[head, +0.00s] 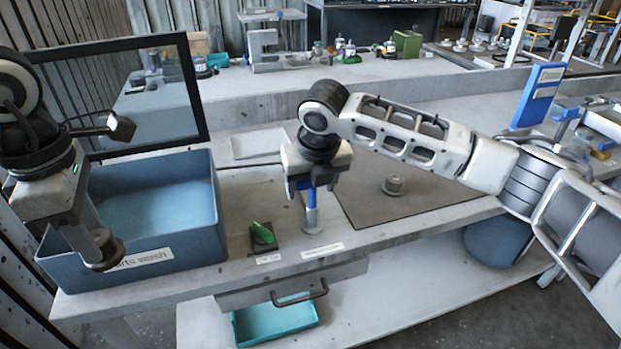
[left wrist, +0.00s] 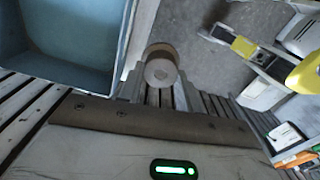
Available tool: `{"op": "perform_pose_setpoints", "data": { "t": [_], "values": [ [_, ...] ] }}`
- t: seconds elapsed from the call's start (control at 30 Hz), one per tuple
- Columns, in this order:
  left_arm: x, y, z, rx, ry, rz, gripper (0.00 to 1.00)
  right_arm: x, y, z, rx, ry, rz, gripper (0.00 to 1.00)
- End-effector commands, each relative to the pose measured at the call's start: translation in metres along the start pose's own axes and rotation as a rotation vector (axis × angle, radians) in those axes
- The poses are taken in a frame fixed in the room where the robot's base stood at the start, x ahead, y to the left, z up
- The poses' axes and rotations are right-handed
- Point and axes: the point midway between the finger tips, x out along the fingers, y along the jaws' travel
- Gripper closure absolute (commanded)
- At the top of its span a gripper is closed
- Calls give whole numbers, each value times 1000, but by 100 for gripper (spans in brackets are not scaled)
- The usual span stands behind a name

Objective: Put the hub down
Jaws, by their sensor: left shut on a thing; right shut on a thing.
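My left gripper (head: 98,246) is shut on a round brownish metal part, which I take to be the hub (head: 104,256). It is held in the air in front of the blue parts wash bin (head: 185,245). In the left wrist view the hub (left wrist: 160,68) shows its round face with a small centre mark, between the fingers, beside the bin's edge. My right gripper (head: 311,184) is shut on a blue-handled tool (head: 309,198) with a round grey foot, at the bench's front. Whether its foot touches the bench is unclear.
A stepped grey round part (head: 393,185) stands on the dark mat (head: 430,196). A green-handled item on a black plate (head: 263,238) lies near the front labels. A framed clear panel (head: 130,95) rises behind the bin. A teal tray (head: 275,320) sits below the drawer.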

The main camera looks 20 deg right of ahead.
Motion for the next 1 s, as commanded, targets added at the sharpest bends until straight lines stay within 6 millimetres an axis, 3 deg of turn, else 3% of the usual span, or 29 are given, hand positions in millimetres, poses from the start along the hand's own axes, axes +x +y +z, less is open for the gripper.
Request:
{"op": "perform_pose_setpoints", "data": {
  "t": [0.27, 0.37, 0.7, 0.83, 1.0],
  "values": [
    [0, 1, 0, -7, -1, 1, 91, 0, -1, -1, -1, 6, -3, 61],
    [0, 12, 0, -82, -5, 3, 91, 0, -1, -1, -1, 5, -3, 61],
    [14, 101, -19, -841, -16, 5, 91, 0, -1, -1, 0, 3, -3, 61],
    [22, 120, -30, -1061, -7, -1, 91, 0, -1, 0, 0, 3, -3, 61],
    [40, 128, -36, -1176, 3, -6, 91, 0, -1, 0, 0, 2, -3, 61]
  ]
}}
